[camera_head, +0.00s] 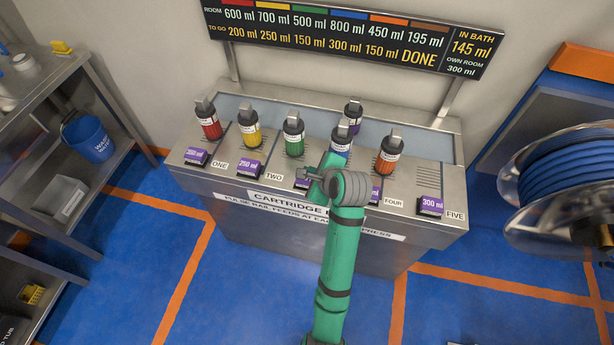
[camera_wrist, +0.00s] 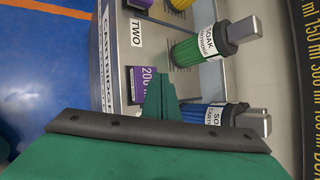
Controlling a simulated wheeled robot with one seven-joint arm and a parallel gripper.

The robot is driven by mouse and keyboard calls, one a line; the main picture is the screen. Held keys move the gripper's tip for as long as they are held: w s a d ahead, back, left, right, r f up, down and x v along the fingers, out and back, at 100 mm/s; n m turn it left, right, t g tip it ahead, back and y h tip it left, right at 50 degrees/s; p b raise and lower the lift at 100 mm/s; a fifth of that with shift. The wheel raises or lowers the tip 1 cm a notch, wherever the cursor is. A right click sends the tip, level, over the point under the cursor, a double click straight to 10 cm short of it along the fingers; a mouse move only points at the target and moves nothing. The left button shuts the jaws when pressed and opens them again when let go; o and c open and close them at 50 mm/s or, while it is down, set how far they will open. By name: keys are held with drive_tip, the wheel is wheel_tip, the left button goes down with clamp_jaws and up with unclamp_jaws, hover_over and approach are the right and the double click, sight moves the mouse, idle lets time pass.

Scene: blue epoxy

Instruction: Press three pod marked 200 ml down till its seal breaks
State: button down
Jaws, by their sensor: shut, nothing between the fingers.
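The pod marked 200 ml is a small purple block in the wrist view (camera_wrist: 140,84), its label partly covered by my fingers. In the head view a purple pod (camera_head: 302,183) in the third place, counting from the left, is mostly hidden by my gripper. My gripper (camera_head: 316,174) is over the front of the console there, its green fingers shut and empty. In the wrist view the fingertips (camera_wrist: 158,84) overlap the pod's right side. I cannot tell whether they touch it.
The steel console (camera_head: 240,190) holds red, yellow, green (camera_head: 293,137), blue (camera_head: 340,140) and orange cartridges, and a purple one behind. Other pods include one marked 250 ml (camera_head: 247,163) and one marked 300 ml (camera_head: 430,205). A readout board (camera_head: 350,35) hangs above; a hose reel (camera_head: 565,190) stands right.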

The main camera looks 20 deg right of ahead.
sight(309, 182)
drive_tip(key=shift+r, duration=0.15)
drive_tip(key=shift+r, duration=2.45)
